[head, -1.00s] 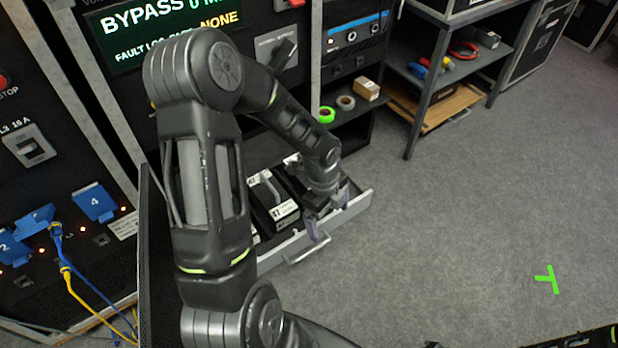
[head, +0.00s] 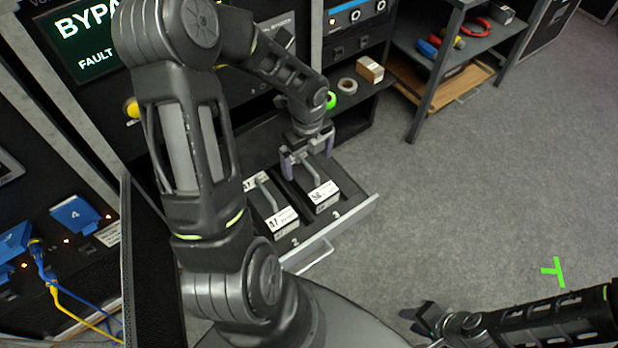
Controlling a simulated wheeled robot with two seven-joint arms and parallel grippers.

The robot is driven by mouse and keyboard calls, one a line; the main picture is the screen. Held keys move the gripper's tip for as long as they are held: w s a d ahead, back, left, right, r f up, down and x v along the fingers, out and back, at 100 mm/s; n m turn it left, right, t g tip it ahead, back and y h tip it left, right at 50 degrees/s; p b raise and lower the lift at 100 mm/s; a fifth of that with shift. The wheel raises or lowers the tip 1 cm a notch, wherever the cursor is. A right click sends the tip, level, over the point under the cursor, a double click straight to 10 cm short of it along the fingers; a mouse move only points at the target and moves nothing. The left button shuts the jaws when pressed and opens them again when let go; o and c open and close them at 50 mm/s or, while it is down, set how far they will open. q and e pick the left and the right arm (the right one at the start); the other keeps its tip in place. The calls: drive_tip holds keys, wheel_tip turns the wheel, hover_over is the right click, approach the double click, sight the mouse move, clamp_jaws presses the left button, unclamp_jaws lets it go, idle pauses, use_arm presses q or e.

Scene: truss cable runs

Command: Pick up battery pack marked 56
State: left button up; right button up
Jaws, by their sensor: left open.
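Two dark battery packs with grey handles and white labels sit side by side in an open drawer (head: 352,214). The right pack (head: 322,198) has a label that seems to read 56, though the print is small. The left pack (head: 272,210) has a label that seems to read 37. My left gripper (head: 307,164) is open above the far end of the right pack, its fingers on either side of the handle's line; I cannot tell whether they touch anything. My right gripper (head: 424,316) is low at the bottom right, its jaw opening unclear.
A shelf above the drawer holds tape rolls (head: 347,86) and a small box (head: 370,69). A metal rack (head: 424,85) with tools stands at the back. Blue plugs and cables (head: 75,213) are on the left panel.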

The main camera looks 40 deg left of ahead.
sight(309, 174)
use_arm(q)
drive_tip(key=shift+f, duration=1.25)
drive_tip(key=shift+w+f+b, duration=0.15)
drive_tip(key=shift+f+b, duration=0.1)
drive_tip(key=shift+f, duration=1.1)
drive_tip(key=shift+w+f+b, duration=0.15)
drive_tip(key=shift+f+b, duration=0.05)
drive_tip(key=shift+f, duration=1.1)
drive_tip(key=shift+c, duration=0.5)
drive_tip(key=shift+r, duration=0.1)
clamp_jaws()
wheel_tip(309, 174, up, 10)
drive_tip(key=shift+r+p, duration=0.1)
drive_tip(key=shift+p, duration=0.6)
